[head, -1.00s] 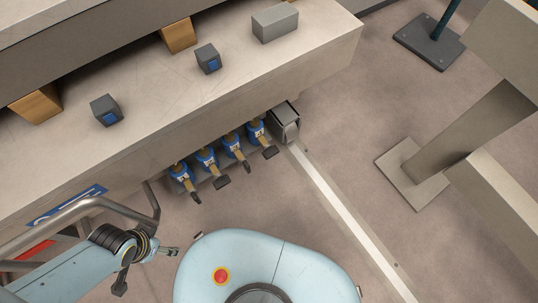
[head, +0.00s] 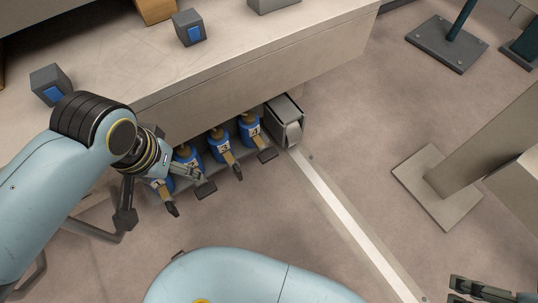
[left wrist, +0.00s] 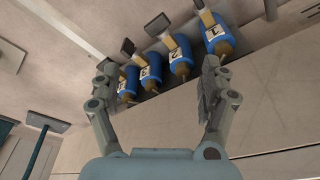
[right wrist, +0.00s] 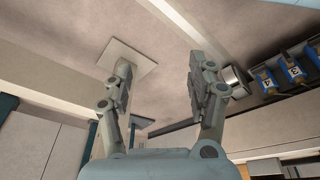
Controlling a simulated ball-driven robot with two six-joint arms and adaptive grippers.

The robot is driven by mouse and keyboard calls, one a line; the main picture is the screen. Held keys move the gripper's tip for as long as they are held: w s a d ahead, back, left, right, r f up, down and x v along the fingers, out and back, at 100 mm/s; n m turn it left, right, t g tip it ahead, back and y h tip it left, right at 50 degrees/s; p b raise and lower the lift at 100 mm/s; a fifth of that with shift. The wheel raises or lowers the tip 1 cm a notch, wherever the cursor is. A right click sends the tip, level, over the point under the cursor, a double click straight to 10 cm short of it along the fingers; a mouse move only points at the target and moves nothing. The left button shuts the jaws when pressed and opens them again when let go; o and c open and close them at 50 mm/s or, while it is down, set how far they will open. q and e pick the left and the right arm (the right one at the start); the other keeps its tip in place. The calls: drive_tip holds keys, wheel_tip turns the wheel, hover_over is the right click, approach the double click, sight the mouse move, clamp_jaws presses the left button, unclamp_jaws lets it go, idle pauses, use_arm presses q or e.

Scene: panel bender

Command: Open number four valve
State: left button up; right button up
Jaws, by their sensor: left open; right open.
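Four numbered blue valves stand in a row under the bench edge. The number four valve (head: 250,131) is the one at the right end in the head view, with a dark lever end (head: 267,155) below it. It is leftmost in the left wrist view (left wrist: 129,84) and also shows in the right wrist view (right wrist: 265,83). My left gripper (head: 188,170) is open and empty, over the number one and two valves in the head view, apart from number four. My right gripper (head: 480,292) is open and empty at the bottom right, far from the valves.
The number three valve (head: 219,146) stands just left of number four. A grey box (head: 287,118) closes the row on the right. The bench front (head: 270,75) overhangs the valves. A white floor strip (head: 345,220) and a post base (head: 437,190) lie to the right.

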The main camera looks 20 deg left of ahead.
use_arm(q)
drive_tip(key=w+d+f+n, duration=0.35)
drive_tip(key=w+f, duration=0.25)
drive_tip(key=w, duration=0.3)
drive_tip(key=n+g, duration=0.2)
drive_tip(key=n, duration=0.3)
hover_over(268, 154)
wheel_tip(268, 154, down, 3)
drive_tip(key=shift+m, duration=0.25)
wheel_tip(268, 154, down, 6)
drive_tip(key=b, duration=0.4)
drive_tip(key=shift+s+r, duration=0.1)
wheel_tip(268, 154, down, 2)
drive_tip(key=shift+f+b, duration=0.2)
drive_tip(key=shift+b, duration=0.75)
drive_tip(key=shift+f+b, duration=0.45)
drive_tip(key=shift+f, duration=0.2)
drive_tip(key=shift+f+b, duration=0.3)
drive_tip(key=shift+f, duration=0.1)
use_arm(e)
wheel_tip(268, 154, down, 8)
drive_tip(key=w+t, duration=0.1)
drive_tip(key=t, duration=0.7)
drive_tip(key=shift+w+a+r+y, duration=0.25)
drive_tip(key=shift+w+a+y, duration=0.05)
drive_tip(key=shift+a, duration=0.15)
